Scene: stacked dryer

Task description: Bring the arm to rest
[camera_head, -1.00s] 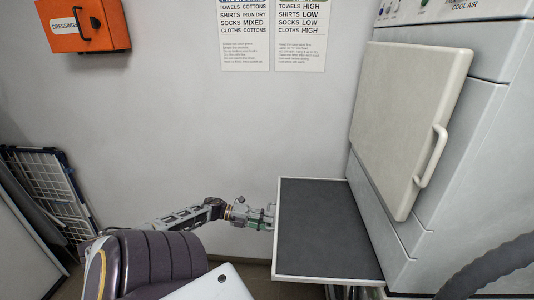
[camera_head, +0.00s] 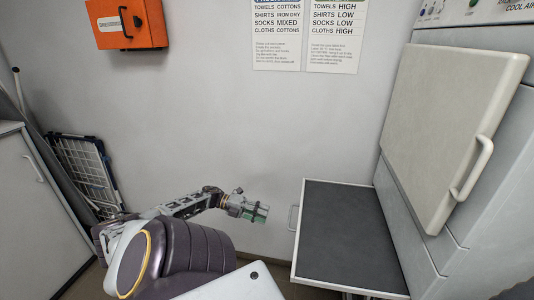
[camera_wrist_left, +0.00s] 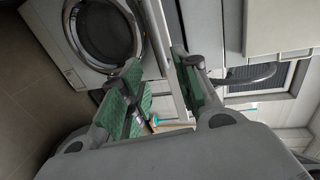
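My left arm reaches in from the lower left in the head view. Its gripper (camera_head: 258,212) is in the air near the wall, left of the dark-topped pull-out shelf (camera_head: 347,235) and apart from it. In the left wrist view the green-padded fingers of my left gripper (camera_wrist_left: 163,95) stand apart with nothing held between them. My right gripper is not in either view.
An orange box (camera_head: 127,22) and two instruction sheets (camera_head: 335,35) are on the wall. A folded rack (camera_head: 88,172) and a white cabinet (camera_head: 35,205) stand at the left. A round-doored machine (camera_wrist_left: 103,35) shows in the wrist view.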

